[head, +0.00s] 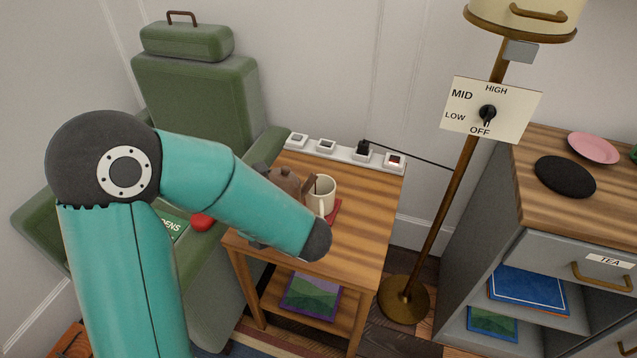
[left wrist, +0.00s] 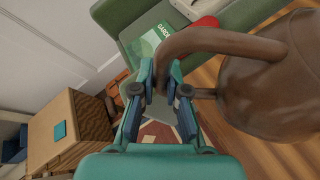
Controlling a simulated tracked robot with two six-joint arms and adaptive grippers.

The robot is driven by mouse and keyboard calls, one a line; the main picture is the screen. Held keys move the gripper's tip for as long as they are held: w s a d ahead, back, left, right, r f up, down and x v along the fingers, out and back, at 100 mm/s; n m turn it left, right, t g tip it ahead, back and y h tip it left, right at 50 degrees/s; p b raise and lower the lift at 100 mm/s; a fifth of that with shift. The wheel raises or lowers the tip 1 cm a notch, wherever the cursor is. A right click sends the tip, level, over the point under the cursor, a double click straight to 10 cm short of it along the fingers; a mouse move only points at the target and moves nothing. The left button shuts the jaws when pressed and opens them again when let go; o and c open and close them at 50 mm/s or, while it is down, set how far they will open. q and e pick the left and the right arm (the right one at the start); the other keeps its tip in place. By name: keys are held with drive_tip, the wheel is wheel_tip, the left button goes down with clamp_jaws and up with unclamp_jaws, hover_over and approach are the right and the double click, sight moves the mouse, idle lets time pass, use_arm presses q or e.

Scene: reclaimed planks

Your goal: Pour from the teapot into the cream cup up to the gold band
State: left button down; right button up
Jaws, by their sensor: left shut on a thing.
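The brown teapot (head: 284,182) is at the far side of the small wooden table, mostly hidden behind my left arm. Its spout is close to the cream cup (head: 324,192), on the cup's left. The cup stands upright on a red coaster (head: 335,212). I cannot make out its gold band or the level inside. In the left wrist view my left gripper (left wrist: 160,75) is shut on the handle of the teapot (left wrist: 265,85). I cannot tell whether the teapot is lifted or how far it tilts. My right gripper is not in view.
A power strip (head: 343,152) runs along the wooden table's (head: 365,225) back edge. A green armchair (head: 195,95) with a red thing (head: 202,221) on it stands left. A brass lamp pole (head: 440,200) and a grey cabinet (head: 480,235) stand right. The table's front right is clear.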

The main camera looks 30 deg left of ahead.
use_arm(q)
drive_tip(key=shift+m+g+y, duration=0.3)
drive_tip(key=shift+m+g, duration=0.1)
drive_tip(key=shift+m, duration=0.3)
drive_tip(key=shift+w+d+r+p, duration=0.2)
drive_tip(key=shift+w+r+p, duration=0.4)
drive_tip(key=shift+r+p, duration=0.4)
drive_tip(key=shift+w+d+r+p, duration=0.15)
drive_tip(key=shift+w+r+p, duration=0.45)
drive_tip(key=shift+r+p, duration=0.4)
idle(5.3)
